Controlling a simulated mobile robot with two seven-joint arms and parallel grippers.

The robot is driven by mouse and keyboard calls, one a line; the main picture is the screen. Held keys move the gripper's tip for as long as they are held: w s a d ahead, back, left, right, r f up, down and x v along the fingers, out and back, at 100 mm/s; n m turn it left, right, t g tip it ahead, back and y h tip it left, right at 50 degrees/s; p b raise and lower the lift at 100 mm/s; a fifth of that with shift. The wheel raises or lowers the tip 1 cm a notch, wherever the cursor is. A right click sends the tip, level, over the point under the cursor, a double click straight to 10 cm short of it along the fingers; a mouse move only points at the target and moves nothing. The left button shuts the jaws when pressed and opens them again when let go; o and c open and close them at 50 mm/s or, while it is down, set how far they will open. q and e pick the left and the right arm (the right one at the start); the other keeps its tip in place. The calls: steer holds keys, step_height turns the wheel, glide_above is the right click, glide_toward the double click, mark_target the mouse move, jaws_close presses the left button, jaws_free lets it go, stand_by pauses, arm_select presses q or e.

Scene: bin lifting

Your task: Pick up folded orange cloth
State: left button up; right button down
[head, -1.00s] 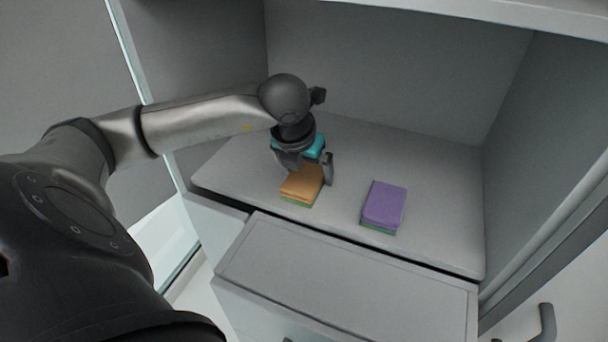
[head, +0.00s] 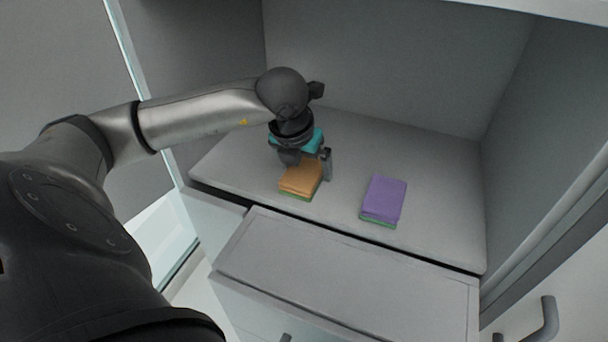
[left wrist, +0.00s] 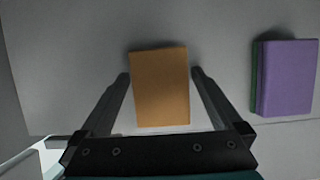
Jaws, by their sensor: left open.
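The folded orange cloth (head: 301,177) lies on top of a green folded cloth (head: 296,196) on the grey shelf. My left gripper (head: 308,164) is over the back part of the orange cloth. In the left wrist view, the open fingers of the left gripper (left wrist: 161,76) stand on either side of the orange cloth (left wrist: 161,90), with a gap on each side. Nothing is held. Whether the fingertips are level with the cloth is hard to tell. My right gripper is not in view.
A purple folded cloth (head: 384,199) on a green one lies to the right; it also shows in the left wrist view (left wrist: 290,78).

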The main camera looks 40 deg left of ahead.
arm_select(q)
steer(key=c, duration=1.1)
